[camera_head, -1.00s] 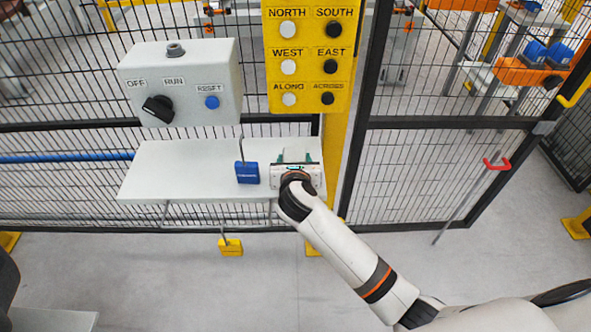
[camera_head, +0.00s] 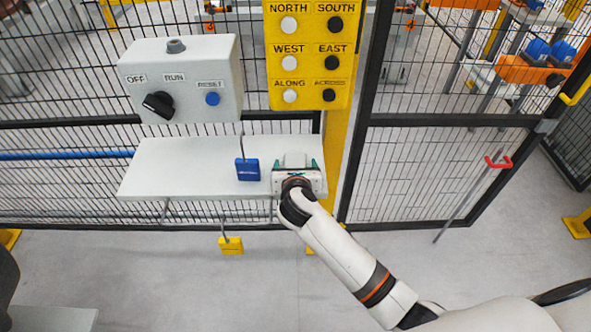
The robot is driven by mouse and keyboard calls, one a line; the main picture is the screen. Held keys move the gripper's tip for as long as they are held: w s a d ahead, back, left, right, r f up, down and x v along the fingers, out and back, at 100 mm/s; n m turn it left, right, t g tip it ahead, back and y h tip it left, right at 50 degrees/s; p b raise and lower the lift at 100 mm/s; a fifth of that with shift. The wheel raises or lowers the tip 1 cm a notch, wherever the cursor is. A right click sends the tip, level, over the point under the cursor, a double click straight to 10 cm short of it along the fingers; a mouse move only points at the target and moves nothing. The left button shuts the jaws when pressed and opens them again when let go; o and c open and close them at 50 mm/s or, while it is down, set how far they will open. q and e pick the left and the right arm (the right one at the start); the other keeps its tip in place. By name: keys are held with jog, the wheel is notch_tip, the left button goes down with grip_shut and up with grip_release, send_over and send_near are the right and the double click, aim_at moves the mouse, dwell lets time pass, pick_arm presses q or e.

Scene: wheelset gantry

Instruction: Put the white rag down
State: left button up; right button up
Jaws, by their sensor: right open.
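My right gripper (camera_head: 296,168) is at the right end of the white shelf (camera_head: 185,168) on the fence. Its two greenish fingers are spread apart and point away from me. The white rag (camera_head: 294,160) shows as a small pale block between the fingers, at the shelf. The gripper body hides its near part, and I cannot tell whether it touches a finger. My left gripper is not in view.
A blue padlock (camera_head: 247,169) hangs in front of the shelf, left of the gripper. A grey control box (camera_head: 182,80) and a yellow button panel (camera_head: 309,55) are above. The shelf's left part is clear.

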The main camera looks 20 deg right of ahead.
jog(key=p+v, duration=0.1)
jog(key=v, duration=1.1)
